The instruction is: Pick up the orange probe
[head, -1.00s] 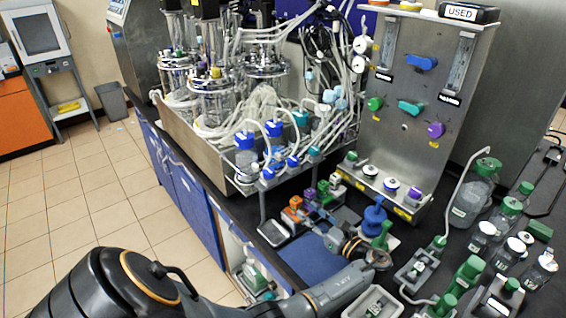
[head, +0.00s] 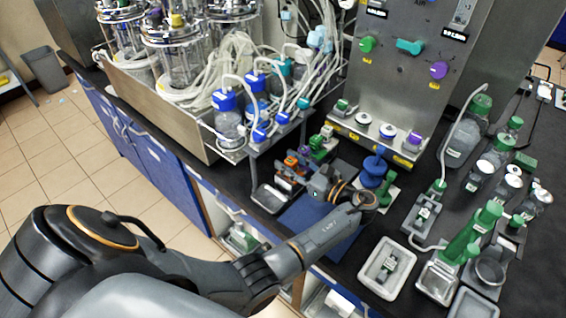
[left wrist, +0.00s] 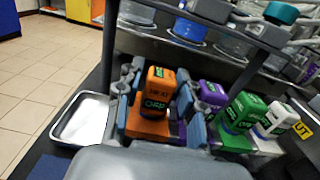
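The orange probe (left wrist: 155,98) stands upright in a row of coloured probes in the left wrist view. It also shows small in the head view (head: 290,166). My left gripper (left wrist: 158,118) is open, with its blue-padded fingers on either side of the orange probe. A gap shows between the probe and the right-hand finger; whether the left-hand finger touches it I cannot tell. In the head view my left gripper (head: 304,175) reaches in beside the probe row, its fingertips partly hidden. My right gripper is not in view.
Purple (left wrist: 212,95), green (left wrist: 240,112) and white (left wrist: 272,120) probes stand close to the right. A metal tray (left wrist: 82,122) lies left. A shelf with bottles (head: 228,125) overhangs behind. A blue mat (head: 308,212) lies in front; a blue spool-shaped object (head: 373,172) stands right.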

